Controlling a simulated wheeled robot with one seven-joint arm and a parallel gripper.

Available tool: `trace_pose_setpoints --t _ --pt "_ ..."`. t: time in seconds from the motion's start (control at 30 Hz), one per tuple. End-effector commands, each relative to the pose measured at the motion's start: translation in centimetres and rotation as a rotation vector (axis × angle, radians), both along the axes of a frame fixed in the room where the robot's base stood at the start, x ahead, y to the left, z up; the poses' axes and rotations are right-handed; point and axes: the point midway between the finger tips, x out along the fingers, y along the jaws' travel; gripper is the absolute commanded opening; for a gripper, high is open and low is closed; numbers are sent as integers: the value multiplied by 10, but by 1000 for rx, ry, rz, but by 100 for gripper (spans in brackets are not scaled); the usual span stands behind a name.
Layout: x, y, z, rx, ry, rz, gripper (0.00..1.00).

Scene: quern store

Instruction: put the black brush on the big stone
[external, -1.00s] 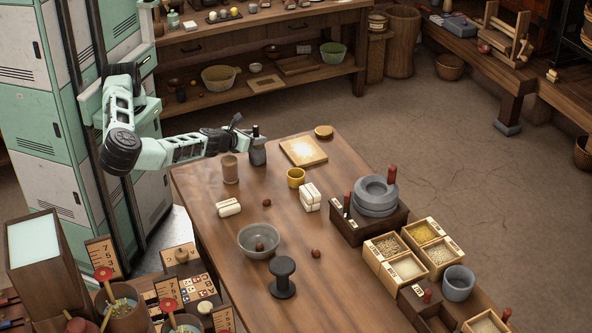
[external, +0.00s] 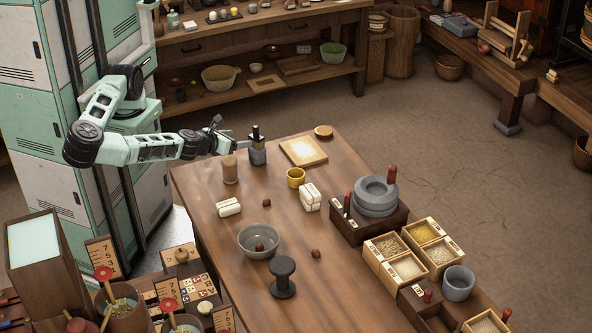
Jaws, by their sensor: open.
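A black upright piece, apparently the black brush (external: 256,132), stands in or on a small grey holder (external: 258,155) near the table's far left edge. How the two join is too small to tell. My gripper (external: 243,143) is open, just left of it, pointing right at about the height of its top. I see no hold on it; the gap is hard to judge. The big stone (external: 376,203) is a round grey stacked quern stone with a red-brown handle, on a dark wooden stand at the table's right side.
Between them stand a yellow cup (external: 296,177), white blocks (external: 310,197) and a pale board (external: 304,151). A brown cup (external: 230,169) is close below my gripper. A grey bowl (external: 259,241) and a dark spool-shaped piece (external: 282,277) stand nearer.

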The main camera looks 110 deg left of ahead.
Motion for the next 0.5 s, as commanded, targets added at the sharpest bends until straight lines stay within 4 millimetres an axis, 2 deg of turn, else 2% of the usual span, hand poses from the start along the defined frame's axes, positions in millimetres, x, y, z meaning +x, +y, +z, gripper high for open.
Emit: trace_pose_setpoints --t 0.1,0.27,0.37,0.5 --pt "-6 -16 7 -1 0 -3 70" --pt "-11 -26 12 -2 0 3 70" --pt "-18 -20 9 -35 -4 56 70" --pt "-43 4 -5 -167 -35 267 70"
